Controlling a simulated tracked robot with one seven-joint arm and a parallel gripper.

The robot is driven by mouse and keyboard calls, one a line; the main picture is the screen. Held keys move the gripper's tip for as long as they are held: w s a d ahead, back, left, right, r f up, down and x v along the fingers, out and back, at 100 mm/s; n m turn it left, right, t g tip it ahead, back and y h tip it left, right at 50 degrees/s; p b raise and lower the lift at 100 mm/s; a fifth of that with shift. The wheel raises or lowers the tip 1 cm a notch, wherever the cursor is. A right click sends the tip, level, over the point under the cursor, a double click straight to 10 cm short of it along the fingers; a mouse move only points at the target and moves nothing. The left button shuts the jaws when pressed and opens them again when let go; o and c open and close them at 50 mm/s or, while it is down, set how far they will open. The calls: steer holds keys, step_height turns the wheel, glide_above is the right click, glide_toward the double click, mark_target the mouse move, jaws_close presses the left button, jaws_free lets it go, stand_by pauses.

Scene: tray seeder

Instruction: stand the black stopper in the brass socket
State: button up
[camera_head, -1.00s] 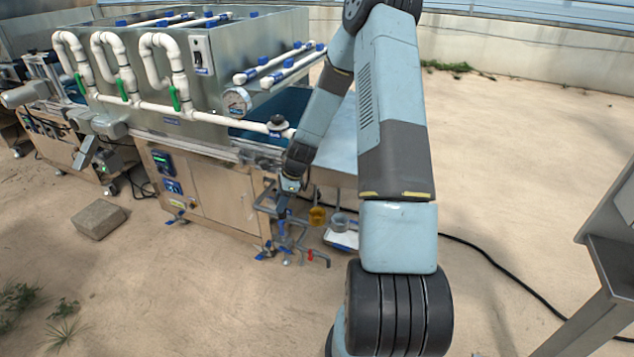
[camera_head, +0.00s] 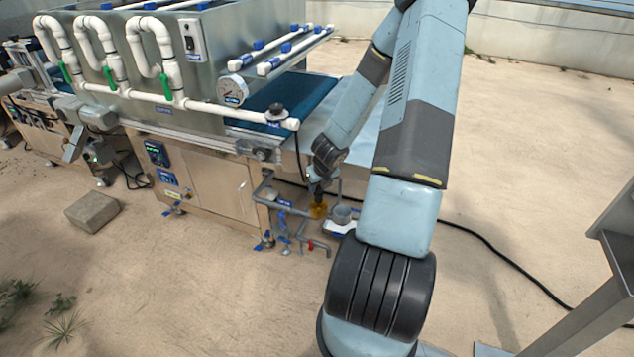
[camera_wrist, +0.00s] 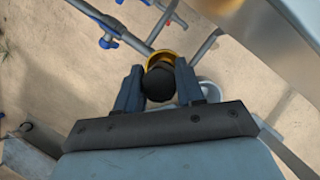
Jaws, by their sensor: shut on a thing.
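The black stopper (camera_wrist: 158,84) is between the two fingers of my gripper (camera_wrist: 158,88) in the wrist view. My gripper is shut on it. The brass socket (camera_wrist: 160,58) shows as a yellow rim just beyond and partly behind the stopper, which hides most of its opening. In the head view the brass socket (camera_head: 318,210) stands on the pipework by the machine, and my gripper (camera_head: 318,190) is right above it. The stopper is too small to make out there. I cannot tell whether the stopper touches the socket or is inside it.
A grey cup-like socket (camera_head: 342,214) stands close to the right of the brass one, above a white tray (camera_head: 340,229). Grey pipes with blue and red valve handles (camera_head: 311,245) lie in front. The steel machine (camera_head: 215,190) is at the left. Open sandy ground lies in front.

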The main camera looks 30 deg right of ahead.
mark_target(320, 193)
steer(key=shift+f, duration=1.95)
steer(key=shift+s, duration=0.1)
steer(key=shift+f, duration=0.55)
steer(key=o, duration=0.8)
steer(key=shift+c, duration=0.2)
steer(key=shift+r, duration=0.15)
steer(key=v, duration=1)
steer(key=shift+s+r, duration=0.25)
steer(key=shift+r, duration=0.1)
stand_by(0.5)
